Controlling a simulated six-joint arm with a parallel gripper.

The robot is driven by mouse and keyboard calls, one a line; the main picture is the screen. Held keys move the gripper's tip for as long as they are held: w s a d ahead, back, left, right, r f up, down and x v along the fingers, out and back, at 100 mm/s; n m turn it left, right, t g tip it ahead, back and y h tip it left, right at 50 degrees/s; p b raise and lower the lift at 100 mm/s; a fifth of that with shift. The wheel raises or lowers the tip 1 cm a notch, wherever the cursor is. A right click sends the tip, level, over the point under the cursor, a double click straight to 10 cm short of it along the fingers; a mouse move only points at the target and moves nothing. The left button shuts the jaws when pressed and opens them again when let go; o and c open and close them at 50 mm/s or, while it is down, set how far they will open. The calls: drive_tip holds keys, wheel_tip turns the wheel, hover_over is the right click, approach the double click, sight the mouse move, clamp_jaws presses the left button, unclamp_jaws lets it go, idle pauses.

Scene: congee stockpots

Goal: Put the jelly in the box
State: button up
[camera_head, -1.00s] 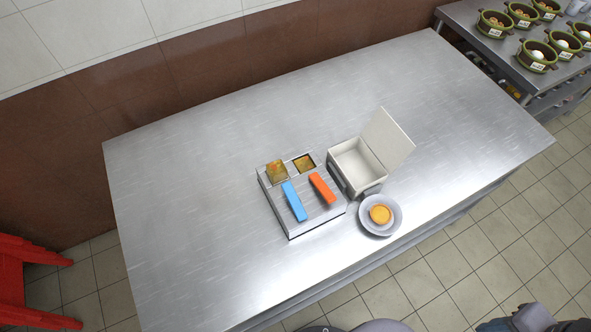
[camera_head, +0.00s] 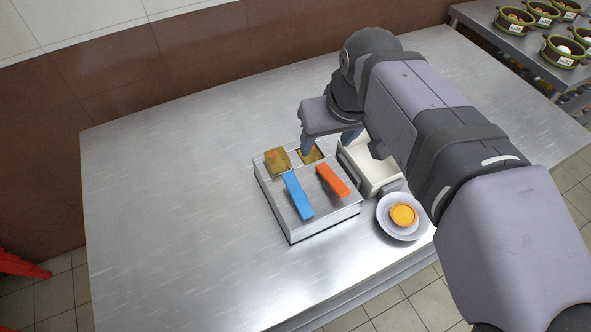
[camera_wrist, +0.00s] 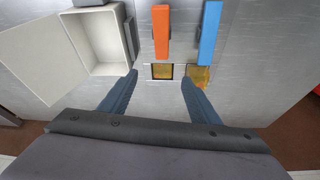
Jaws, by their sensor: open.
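Two yellow-brown translucent jelly blocks are at the back of a metal holder (camera_head: 322,224). The left jelly (camera_head: 276,160) stands taller; the other jelly (camera_head: 311,153) sits low in a square slot, partly hidden by a finger. My gripper (camera_head: 326,146) is open and empty over the back of the holder. In the wrist view, the low jelly (camera_wrist: 162,71) lies between the fingertips of my gripper (camera_wrist: 160,79), and the tall jelly (camera_wrist: 199,76) is by the right fingertip. The open white box (camera_head: 379,178) stands right of the holder, its lid (camera_wrist: 42,60) swung open in the wrist view.
A blue bar (camera_head: 298,196) and an orange bar (camera_head: 333,181) lie on the holder. The steel table (camera_head: 180,200) is clear on the left. Several green pots stand on a back-right counter.

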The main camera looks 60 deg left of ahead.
drive_tip(key=n+b, duration=0.1)
drive_tip(key=n, duration=0.1)
approach(276, 154)
drive_tip(key=f, duration=0.2)
drive_tip(key=shift+g+y, duration=0.3)
drive_tip(key=shift+w+x, duration=0.15)
drive_tip(key=shift+x, duration=1.65)
drive_tip(key=shift+w+x, duration=0.1)
drive_tip(key=shift+x, duration=1.7)
drive_tip(key=c, duration=1.3)
drive_tip(key=shift+o, duration=0.2)
wheel_tip(276, 154, up, 10)
drive_tip(key=p, duration=0.2)
